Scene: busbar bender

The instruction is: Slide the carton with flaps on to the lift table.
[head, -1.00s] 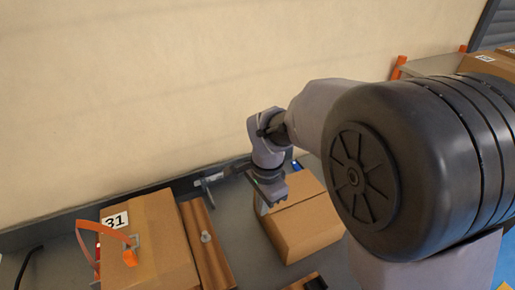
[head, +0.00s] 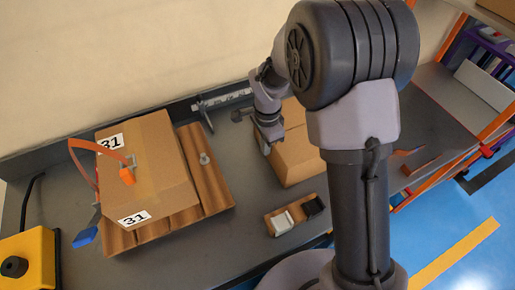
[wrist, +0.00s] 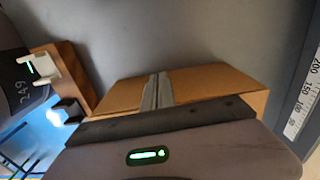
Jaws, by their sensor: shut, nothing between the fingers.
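A plain brown carton (head: 298,160) stands on the grey bench in the middle of the head view, partly hidden by my arm. Its top also shows in the wrist view (wrist: 200,82). I cannot clearly make out its flaps. My gripper (head: 266,145) is shut and empty, at the carton's left side in the head view. In the wrist view its fingertips (wrist: 157,88) overlap the carton's top; I cannot tell whether they touch it. A grey flat surface (head: 440,105) lies to the right, beyond my arm; I cannot tell for sure that it is the lift table.
A carton marked 31 (head: 160,165) lies on a wooden board (head: 205,150) at the left, with an orange strap tool on it. A small wooden block with white and black pieces (head: 295,215) lies in front of the plain carton. A yellow box (head: 28,260) stands front left.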

